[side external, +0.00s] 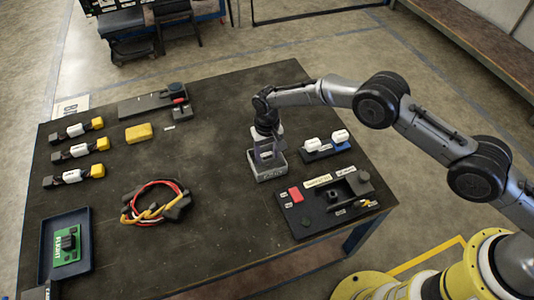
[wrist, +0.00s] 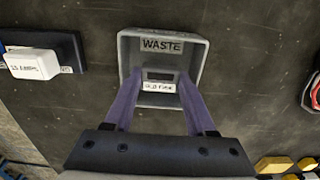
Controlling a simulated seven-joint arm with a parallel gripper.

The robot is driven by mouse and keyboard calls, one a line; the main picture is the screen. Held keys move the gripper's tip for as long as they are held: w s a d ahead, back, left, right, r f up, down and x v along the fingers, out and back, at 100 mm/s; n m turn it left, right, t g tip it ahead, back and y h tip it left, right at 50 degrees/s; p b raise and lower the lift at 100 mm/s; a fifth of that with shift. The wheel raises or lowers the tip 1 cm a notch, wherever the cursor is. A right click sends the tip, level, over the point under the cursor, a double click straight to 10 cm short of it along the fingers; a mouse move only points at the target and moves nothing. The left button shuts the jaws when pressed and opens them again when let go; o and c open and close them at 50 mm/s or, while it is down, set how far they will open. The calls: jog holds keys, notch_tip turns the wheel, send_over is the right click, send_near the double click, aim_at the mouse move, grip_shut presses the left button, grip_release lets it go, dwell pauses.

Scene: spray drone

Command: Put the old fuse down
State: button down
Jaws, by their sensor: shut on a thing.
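The old fuse (wrist: 158,87), a small block with a white label and a dark part, sits between my fingertips in the wrist view. My gripper (wrist: 160,76) is shut on it, pointing down over the grey waste box (wrist: 128,46), which is marked WASTE. The fingertips and the fuse appear within the box's opening; I cannot tell whether the fuse touches the floor. In the side view the box (side external: 269,176) stands on the dark table below my gripper (side external: 268,155), and the fuse cannot be made out there.
A blue tray with white fuses (side external: 325,150) is right of the box. A dark panel with a red block (side external: 325,205) stands in front. A cable bundle (side external: 157,203) and a green board (side external: 67,247) lie left. The table's middle is clear.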

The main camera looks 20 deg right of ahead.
aim_at(267, 156)
jog(key=shift+f, duration=0.15)
jog(key=c, duration=0.5)
grip_release()
notch_tip(267, 156, up, 12)
jog(key=shift+r, duration=0.2)
